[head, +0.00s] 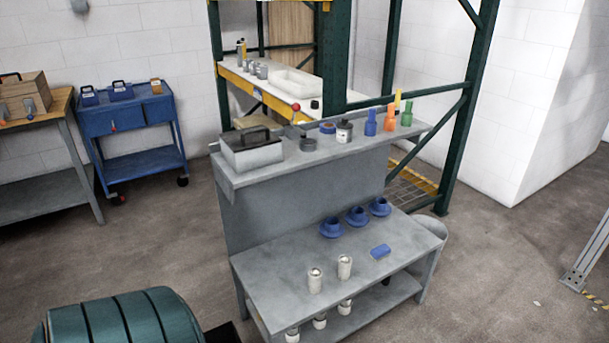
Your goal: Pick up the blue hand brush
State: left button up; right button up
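A small blue block-shaped object (380,251), which looks like the hand brush, lies flat on the lower worktop of the grey bench (285,270), toward its right side. Its bristles cannot be made out from here. Nothing touches it. Neither of my grippers is in view.
Blue cups on saucers (357,216) stand behind the brush; two white bottles (344,266) stand to its left. The upper shelf holds a grey toolbox (252,149) and coloured bottles. A grey bin (430,227) is at right. A teal banded object (120,322) is front left. Floor at right is open.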

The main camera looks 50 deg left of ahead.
aim_at(379, 252)
jog(key=u, duration=1.4)
